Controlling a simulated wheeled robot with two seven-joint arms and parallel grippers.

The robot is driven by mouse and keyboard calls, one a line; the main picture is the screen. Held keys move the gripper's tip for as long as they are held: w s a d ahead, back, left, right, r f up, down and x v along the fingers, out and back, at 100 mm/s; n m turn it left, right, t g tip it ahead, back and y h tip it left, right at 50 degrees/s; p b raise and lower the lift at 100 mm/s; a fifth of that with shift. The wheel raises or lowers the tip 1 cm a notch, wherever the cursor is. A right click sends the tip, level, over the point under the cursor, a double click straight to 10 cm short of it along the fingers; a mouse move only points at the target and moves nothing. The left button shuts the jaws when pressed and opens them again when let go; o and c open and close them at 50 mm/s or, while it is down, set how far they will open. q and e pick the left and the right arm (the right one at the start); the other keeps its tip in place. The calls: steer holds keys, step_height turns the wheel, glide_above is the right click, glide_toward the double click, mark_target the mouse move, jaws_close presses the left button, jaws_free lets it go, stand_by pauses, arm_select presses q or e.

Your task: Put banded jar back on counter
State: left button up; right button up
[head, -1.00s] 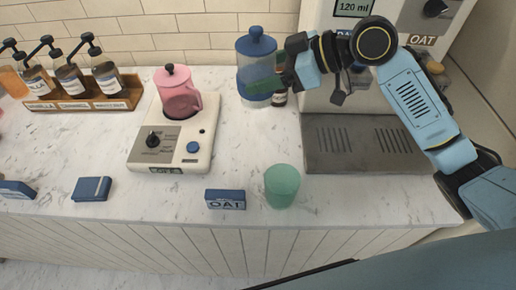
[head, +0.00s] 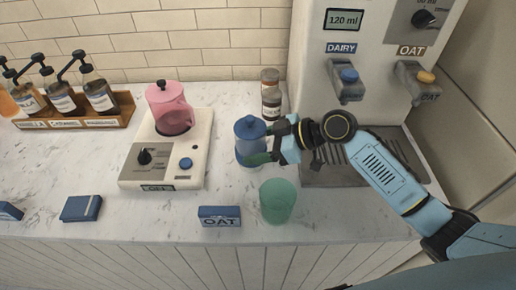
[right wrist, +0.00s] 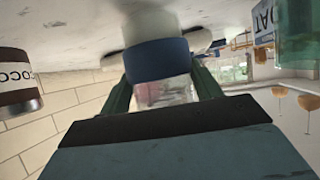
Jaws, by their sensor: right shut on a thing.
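The banded jar (head: 247,150) is clear with a blue lid and a blue band. It is upright at the right of the pink pitcher's base, at or just above the counter (head: 330,208). My right gripper (head: 262,150) comes from the right and is shut on the jar's side. In the right wrist view the blue band (right wrist: 157,60) shows between the two fingers. Whether the jar's bottom touches the counter I cannot tell. My left gripper is not in view.
A green cup (head: 277,203) and an OAT box (head: 219,217) stand in front of the jar. A cocoa shaker (head: 270,92) stands behind it. The pink pitcher (head: 171,108) on its base is left, the milk dispenser (head: 375,60) right.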

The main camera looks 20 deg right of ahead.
steer(key=shift+f, duration=0.5)
steer(key=o, duration=1.4)
steer(key=shift+f, duration=0.15)
steer(key=shift+c, duration=0.2)
steer(key=shift+r, duration=0.2)
steer(key=v, duration=1.2)
steer(key=shift+b, duration=0.3)
steer(key=shift+f, duration=0.1)
steer(key=shift+s, duration=0.15)
